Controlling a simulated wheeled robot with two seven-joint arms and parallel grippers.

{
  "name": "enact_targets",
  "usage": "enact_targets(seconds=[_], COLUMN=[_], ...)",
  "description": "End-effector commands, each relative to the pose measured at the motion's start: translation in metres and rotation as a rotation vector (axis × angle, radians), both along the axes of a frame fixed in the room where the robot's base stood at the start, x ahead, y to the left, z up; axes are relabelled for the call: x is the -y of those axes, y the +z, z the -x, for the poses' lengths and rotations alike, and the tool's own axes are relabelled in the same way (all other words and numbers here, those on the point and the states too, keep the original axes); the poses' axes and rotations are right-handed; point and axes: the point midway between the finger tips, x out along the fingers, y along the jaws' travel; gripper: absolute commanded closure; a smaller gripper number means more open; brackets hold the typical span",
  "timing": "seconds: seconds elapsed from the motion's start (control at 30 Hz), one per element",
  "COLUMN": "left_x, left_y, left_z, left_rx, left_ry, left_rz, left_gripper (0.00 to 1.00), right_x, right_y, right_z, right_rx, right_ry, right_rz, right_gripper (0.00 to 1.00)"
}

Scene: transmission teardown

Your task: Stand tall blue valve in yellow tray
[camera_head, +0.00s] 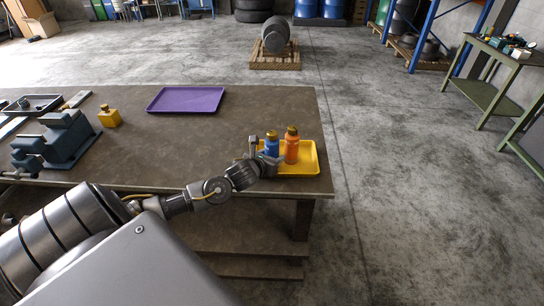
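The tall blue valve (271,144) stands upright at the left side of the yellow tray (310,167), at the right end of the table. It has a brass-coloured top, and its lower part is hidden by my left gripper. My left gripper (263,156) reaches in from the left, with its fingers right at the blue valve. I cannot tell whether they press on it or whether its base rests on the tray. A tall orange valve (291,148) stands upright in the tray, close to the right of the blue one. My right gripper is not in view.
A purple tray (187,99) lies empty at the back of the brown table (190,150). A blue-grey vise (56,143) and a short yellow valve (109,117) stand at the left. The table's middle is clear. The yellow tray is close to the table's right edge.

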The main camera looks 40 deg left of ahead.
Motion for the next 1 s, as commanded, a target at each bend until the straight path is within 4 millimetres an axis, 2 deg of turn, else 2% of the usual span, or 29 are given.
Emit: enact_targets(seconds=[0.03,0.1,0.47,0.57,0.8,1.0], left_x=[0.0,0.0,0.001,0.003,0.014,0.02], left_y=[0.0,0.0,0.003,0.006,0.024,0.038], left_z=[0.0,0.0,0.003,0.016,0.061,0.092], left_rx=[0.0,0.0,0.0,-0.001,0.0,0.0], left_ry=[0.0,0.0,-0.001,-0.003,-0.005,-0.003], left_rz=[0.0,0.0,-0.001,-0.002,0.0,0.003], left_gripper=[0.4,0.34,0.34,0.34,0.34,0.34], right_x=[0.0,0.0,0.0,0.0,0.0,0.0], right_y=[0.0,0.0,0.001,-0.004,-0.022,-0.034], right_z=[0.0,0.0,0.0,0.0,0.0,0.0], right_rx=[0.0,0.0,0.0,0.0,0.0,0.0], right_ry=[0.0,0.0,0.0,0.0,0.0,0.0], right_rz=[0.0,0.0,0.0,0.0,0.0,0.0], right_gripper=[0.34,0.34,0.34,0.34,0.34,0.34])
